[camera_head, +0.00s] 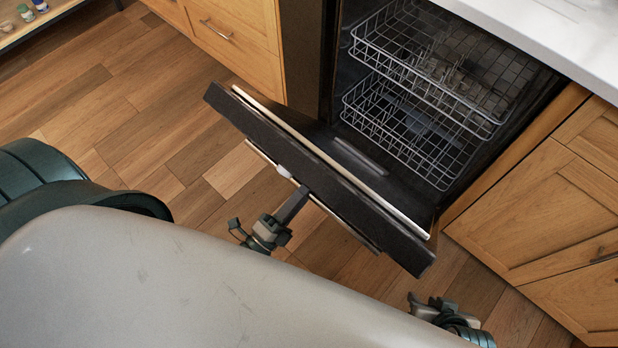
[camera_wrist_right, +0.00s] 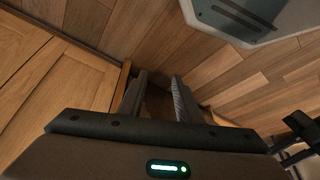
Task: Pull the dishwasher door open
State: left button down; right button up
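The dishwasher door (camera_head: 330,180) is dark, with a pale strip along its upper edge. It is swung partly down and stands tilted in front of the open dishwasher. A thin handle bar runs along its outer face. My left gripper (camera_head: 298,193) is at the middle of this bar, seen edge-on; its fingertips are partly hidden by the door, so its grip is unclear. My right gripper (camera_head: 428,304) is low at the bottom right, apart from the door. In the right wrist view its two fingers (camera_wrist_right: 158,85) are spread, with nothing between them.
Two wire racks (camera_head: 430,65) (camera_head: 410,130) sit inside the dishwasher. Wooden cabinets stand to its right (camera_head: 540,210) and left (camera_head: 235,35). A white countertop (camera_head: 560,35) is above. The wooden floor (camera_head: 130,110) left of the door is clear. Cabinet fronts (camera_wrist_right: 50,85) also show in the wrist view.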

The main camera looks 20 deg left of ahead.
dwell(0.4)
grip_shut()
jog(key=w+d+r+t+y, duration=0.2)
jog(key=w+d+r+y, duration=0.15)
jog(key=w+r, duration=0.6)
notch_tip(320, 180, up, 17)
jog(key=s+a+n+g+y, duration=0.1)
jog(key=a+n+g+y, duration=0.1)
jog(key=y, duration=0.9)
jog(key=n+g, duration=0.1)
jog(key=g, duration=0.1)
jog(key=shift+a+r+g, duration=0.2)
jog(key=shift+g, duration=0.2)
